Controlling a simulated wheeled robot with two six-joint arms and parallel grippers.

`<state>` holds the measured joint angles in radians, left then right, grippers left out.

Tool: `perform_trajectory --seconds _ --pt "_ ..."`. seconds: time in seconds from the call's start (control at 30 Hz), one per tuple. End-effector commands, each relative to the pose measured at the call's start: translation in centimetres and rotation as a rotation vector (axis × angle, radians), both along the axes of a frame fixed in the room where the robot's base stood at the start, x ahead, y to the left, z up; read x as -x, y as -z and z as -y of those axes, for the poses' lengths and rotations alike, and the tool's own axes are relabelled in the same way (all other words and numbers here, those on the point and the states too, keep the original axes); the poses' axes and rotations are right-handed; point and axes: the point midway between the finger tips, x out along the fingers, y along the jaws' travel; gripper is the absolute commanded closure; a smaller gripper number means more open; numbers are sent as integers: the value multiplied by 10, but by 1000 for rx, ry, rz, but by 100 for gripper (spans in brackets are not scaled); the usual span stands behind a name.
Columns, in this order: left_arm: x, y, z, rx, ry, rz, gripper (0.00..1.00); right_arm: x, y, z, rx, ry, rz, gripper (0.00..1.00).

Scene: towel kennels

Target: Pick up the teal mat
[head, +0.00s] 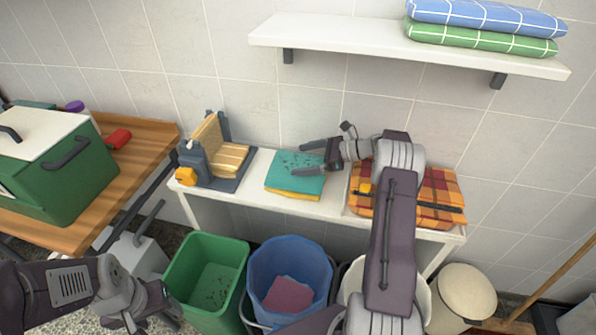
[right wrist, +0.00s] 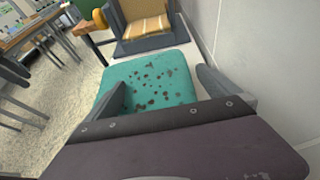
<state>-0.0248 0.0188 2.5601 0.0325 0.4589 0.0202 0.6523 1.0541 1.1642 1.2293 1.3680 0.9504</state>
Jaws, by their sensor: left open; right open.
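The teal mat (head: 290,163), flecked with dark bits, lies flat on a white table, on top of a yellow mat (head: 292,193). The teal mat fills the middle of the right wrist view (right wrist: 150,80). My right gripper (head: 298,160) is open and empty at the teal mat's right side, its fingers pointing left over it. In the right wrist view its two fingers (right wrist: 162,86) are wide apart, with the mat between and beyond them; I cannot tell if they touch it. My left gripper (head: 165,308) is low at the left, away from the mat, beside the green bin.
A grey stand with yellow striped cloth (head: 231,158) stands left of the mat. An orange plaid blanket (head: 440,196) lies right, partly behind my right arm. A green bin (head: 207,240) and a blue bucket (head: 290,250) stand below. A shelf (head: 350,36) hangs above.

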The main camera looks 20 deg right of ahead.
Motion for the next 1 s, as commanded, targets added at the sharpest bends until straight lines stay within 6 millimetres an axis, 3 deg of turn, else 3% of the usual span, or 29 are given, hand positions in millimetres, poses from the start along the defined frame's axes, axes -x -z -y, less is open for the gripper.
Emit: perform_trajectory --seconds 0.1,0.3,0.5,0.53,0.8,1.0 --pt "0 1 0 0 0 0 39 -10 7 -15 -1 -3 -1 0" --pt "0 0 0 0 0 0 39 -11 8 -16 0 -1 0 0" --pt "0 0 0 0 0 0 39 -11 8 -16 0 -1 0 56" --pt "0 0 0 0 0 0 39 -11 8 -16 0 -1 0 60" --pt "0 0 0 0 0 0 39 -11 5 -16 1 0 1 60" --pt "0 -3 0 0 0 0 39 -11 -20 -15 2 0 4 60"
